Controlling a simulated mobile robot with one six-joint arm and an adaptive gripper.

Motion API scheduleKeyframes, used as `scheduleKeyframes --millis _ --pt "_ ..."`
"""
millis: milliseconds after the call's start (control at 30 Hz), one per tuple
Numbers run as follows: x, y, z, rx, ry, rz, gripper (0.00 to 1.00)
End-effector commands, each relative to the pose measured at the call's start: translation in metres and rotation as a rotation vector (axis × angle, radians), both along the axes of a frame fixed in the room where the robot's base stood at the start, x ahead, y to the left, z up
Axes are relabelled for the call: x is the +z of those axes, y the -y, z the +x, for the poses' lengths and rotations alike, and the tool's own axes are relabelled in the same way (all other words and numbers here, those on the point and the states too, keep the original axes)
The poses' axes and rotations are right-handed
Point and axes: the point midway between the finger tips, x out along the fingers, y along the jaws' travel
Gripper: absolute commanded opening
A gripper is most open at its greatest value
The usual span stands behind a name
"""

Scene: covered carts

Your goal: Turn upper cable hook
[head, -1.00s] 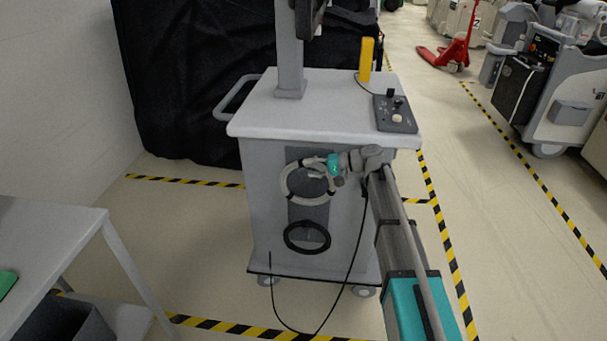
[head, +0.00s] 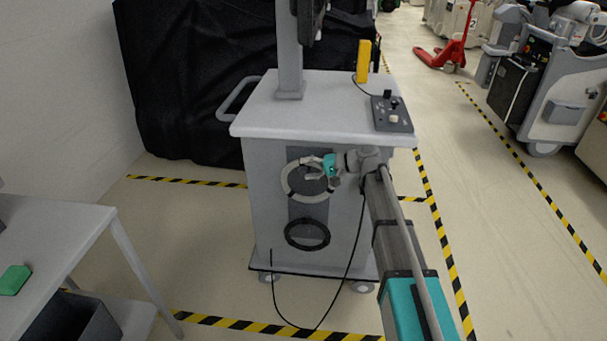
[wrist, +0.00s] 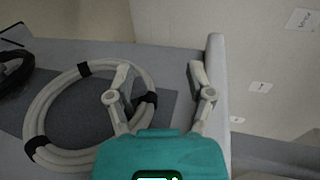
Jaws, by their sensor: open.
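The upper cable coil (head: 292,193) is a thick light-grey ring with black straps, hanging on the front of the grey cart. It also shows in the wrist view (wrist: 42,112). I cannot make out the upper cable hook itself in either view. My gripper (head: 308,168) is at the top of the grey coil, coming from the right. In the wrist view my gripper (wrist: 160,78) is open, with nothing visible held. One finger overlaps the coil's right edge, and the other is near the cart's edge. Contact cannot be told.
A black cable coil (head: 307,248) hangs below the grey one. A thin black cable loops to the floor. The cart top (head: 330,112) overhangs the front and carries a control box (head: 392,113). A white table (head: 60,235) stands at the left, with floor between.

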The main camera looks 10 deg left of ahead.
Motion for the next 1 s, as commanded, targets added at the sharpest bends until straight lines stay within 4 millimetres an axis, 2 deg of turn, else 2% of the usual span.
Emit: scheduleKeyframes --millis 533,767,1000 --pt "-0.002 -0.013 -0.003 -0.063 -0.014 0.012 0.69" --pt "-0.004 -0.030 -0.007 -0.158 -0.037 0.035 0.69" --pt "-0.007 -0.057 -0.016 -0.347 -0.091 0.093 0.69"
